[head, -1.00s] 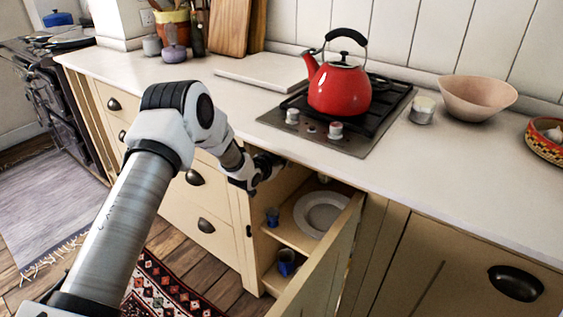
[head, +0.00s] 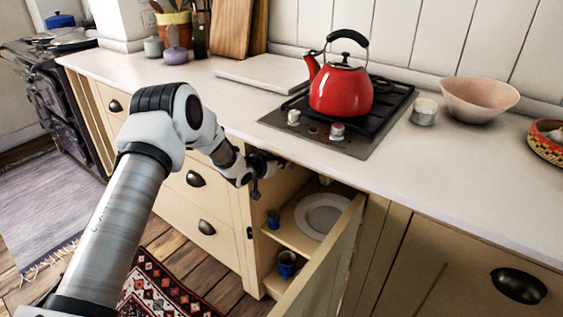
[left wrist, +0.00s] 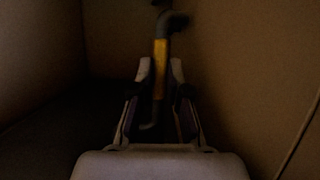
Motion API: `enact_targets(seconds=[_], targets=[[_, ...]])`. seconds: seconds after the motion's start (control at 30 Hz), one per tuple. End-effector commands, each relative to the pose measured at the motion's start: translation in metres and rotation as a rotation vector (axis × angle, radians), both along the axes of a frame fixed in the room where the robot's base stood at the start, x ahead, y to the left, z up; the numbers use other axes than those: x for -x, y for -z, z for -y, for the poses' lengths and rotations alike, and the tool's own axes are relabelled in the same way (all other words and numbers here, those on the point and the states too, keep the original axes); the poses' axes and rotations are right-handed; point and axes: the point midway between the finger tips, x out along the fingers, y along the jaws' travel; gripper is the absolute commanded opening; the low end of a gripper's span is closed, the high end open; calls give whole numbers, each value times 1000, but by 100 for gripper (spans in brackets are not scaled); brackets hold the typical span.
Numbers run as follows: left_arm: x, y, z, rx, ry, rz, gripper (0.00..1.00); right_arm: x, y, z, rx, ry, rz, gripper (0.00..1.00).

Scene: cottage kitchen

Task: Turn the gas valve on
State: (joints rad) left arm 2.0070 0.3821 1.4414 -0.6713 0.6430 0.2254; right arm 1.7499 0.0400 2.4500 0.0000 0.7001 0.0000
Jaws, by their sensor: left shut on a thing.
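The gas valve shows in the left wrist view as a yellow handle (left wrist: 160,60) with a dark grey pipe (left wrist: 174,23) just above it, in the dark inside of the cabinet. My left gripper (left wrist: 160,72) has its two fingers on either side of the yellow handle and is shut on it. In the head view my left gripper (head: 279,164) reaches into the top of the open cabinet (head: 286,236), under the counter edge. The valve is hidden there. Which way the handle lies relative to the pipe is hard to tell. My right gripper is not in view.
The open cabinet door (head: 322,262) stands out at the right of my arm. A white plate (head: 322,215) and blue cups (head: 287,263) sit on the cabinet shelves. Above are the hob (head: 370,140) and a red kettle (head: 340,92) on the white counter (head: 200,75).

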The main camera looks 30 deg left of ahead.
Motion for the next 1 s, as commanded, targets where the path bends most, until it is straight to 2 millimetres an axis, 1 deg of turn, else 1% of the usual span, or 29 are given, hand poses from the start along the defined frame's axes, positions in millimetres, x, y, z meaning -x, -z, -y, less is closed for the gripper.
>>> enact_targets(seconds=[0.03,0.07,0.1,0.13,0.43,0.53,0.67,0.8,0.9,1.0], targets=[[1,2,0,1,-1,-4,0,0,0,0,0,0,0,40],[1,2,0,1,-1,-4,19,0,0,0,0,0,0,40],[1,2,0,1,-1,-4,33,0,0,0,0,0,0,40],[1,2,0,1,-1,-4,41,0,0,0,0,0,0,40],[1,0,0,0,0,-1,41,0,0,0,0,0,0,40],[8,-4,-2,1,-2,-1,41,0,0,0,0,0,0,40],[32,-14,-5,5,-2,-1,41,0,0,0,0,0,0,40],[66,-28,-11,7,-5,-1,41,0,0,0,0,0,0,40],[87,-37,-13,7,-3,0,41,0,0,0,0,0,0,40],[102,-42,-16,4,-4,-2,41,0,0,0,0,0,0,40]])
